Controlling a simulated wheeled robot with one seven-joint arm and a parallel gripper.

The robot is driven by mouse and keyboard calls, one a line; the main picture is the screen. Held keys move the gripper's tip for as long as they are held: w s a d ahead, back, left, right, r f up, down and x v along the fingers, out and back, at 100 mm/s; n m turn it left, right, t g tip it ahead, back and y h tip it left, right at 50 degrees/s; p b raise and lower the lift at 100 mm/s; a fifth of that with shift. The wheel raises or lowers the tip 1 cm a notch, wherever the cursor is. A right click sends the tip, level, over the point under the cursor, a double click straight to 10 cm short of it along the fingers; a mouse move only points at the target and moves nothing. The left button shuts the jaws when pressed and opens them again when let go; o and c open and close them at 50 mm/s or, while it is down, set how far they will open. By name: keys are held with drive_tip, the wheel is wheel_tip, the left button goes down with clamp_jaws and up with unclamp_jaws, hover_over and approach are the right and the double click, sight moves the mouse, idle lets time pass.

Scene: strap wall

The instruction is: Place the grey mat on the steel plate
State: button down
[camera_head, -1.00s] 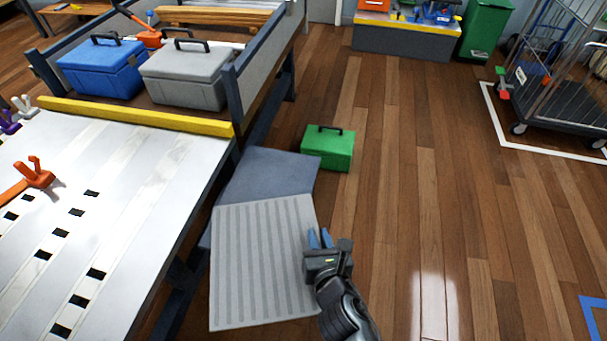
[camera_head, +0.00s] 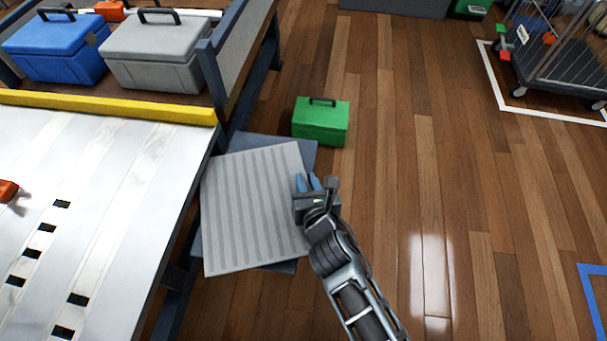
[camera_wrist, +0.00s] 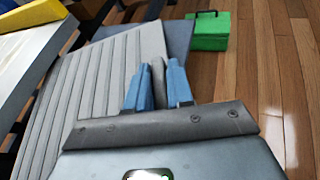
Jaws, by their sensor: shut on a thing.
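The grey mat (camera_head: 250,210) is a light, ribbed rectangle, seen beside the table in the head view. It also fills the left of the wrist view (camera_wrist: 95,80). The steel plate (camera_head: 302,151) is a darker blue-grey sheet under the mat; it shows past the mat's far right corner and along its near edge, and the rest is hidden. In the wrist view its strip (camera_wrist: 180,38) lies beyond the mat. My gripper (camera_head: 308,184) is shut on the mat's right edge, its blue fingers on either side of it. The mat sits turned relative to the plate; its height above it is unclear.
A white-topped table (camera_head: 90,190) with a yellow bar (camera_head: 110,107) stands close on the left. A green toolbox (camera_head: 320,122) sits on the floor just beyond the plate. Blue (camera_head: 55,50) and grey (camera_head: 155,55) toolboxes stand behind the bar.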

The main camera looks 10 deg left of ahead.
drive_tip(key=shift+w+a+f+b, duration=0.15)
drive_tip(key=shift+w+f+b, duration=0.2)
drive_tip(key=shift+w, duration=0.1)
drive_tip(key=shift+s+f+b, duration=0.1)
drive_tip(key=shift+f+b, duration=0.3)
drive_tip(key=shift+b, duration=0.05)
drive_tip(key=c, duration=1)
unclamp_jaws()
drive_tip(key=p+v, duration=0.2)
drive_tip(key=v, duration=0.8)
drive_tip(key=shift+s+r+p, duration=0.15)
drive_tip(key=shift+s+p, duration=0.1)
drive_tip(key=shift+p, duration=0.05)
drive_tip(key=shift+v, duration=0.8)
